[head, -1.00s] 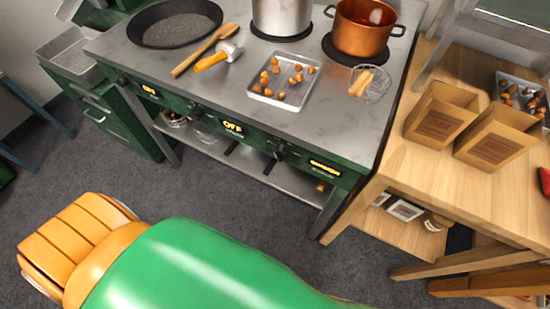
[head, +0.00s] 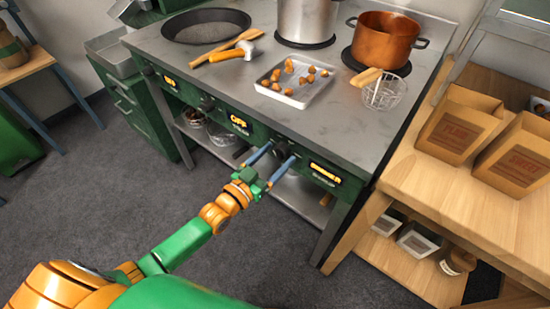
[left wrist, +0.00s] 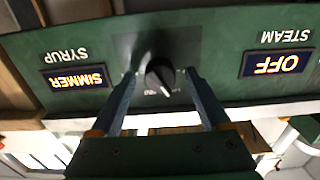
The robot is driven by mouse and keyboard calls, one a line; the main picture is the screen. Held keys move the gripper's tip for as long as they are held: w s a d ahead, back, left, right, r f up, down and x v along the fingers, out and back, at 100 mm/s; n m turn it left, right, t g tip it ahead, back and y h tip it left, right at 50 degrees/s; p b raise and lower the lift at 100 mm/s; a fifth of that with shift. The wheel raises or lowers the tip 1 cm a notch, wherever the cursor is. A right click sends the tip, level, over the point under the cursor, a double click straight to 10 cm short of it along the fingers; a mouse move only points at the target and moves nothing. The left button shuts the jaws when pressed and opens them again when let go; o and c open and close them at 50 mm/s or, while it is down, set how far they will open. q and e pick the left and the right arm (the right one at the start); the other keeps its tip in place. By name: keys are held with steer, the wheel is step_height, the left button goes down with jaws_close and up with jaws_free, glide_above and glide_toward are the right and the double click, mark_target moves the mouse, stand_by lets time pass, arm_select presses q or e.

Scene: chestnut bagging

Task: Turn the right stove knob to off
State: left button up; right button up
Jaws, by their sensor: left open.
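The right stove knob (head: 281,150) is dark and sits on the green front panel, left of the lit amber display (head: 325,173). In the left wrist view, which appears upside down, the black knob (left wrist: 160,77) has a pale pointer line. The display beside it (left wrist: 77,78) reads SIMMER, labelled SYRUP. My left gripper (head: 276,160) is open in front of the panel. Its two blue fingers (left wrist: 160,92) stand on either side of the knob, with visible gaps; I cannot tell how deep they reach. My right gripper is not in view.
Another display (head: 240,121) reads OFF, labelled STEAM. On the stovetop are a tray of chestnuts (head: 310,91), a copper pot (head: 386,42), a wire skimmer (head: 386,94) and a pan (head: 206,26). A wooden table with paper bags (head: 461,123) stands at right.

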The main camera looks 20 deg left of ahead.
arm_select(q)
jaws_close()
steer(key=shift+n, duration=0.3)
steer(key=n, duration=0.5)
steer(key=shift+n, duration=0.3)
steer(key=n, duration=0.5)
steer(key=shift+d+n, duration=0.1)
steer(key=shift+n, duration=0.2)
steer(key=shift+s, duration=0.1)
stand_by(0.3)
jaws_free()
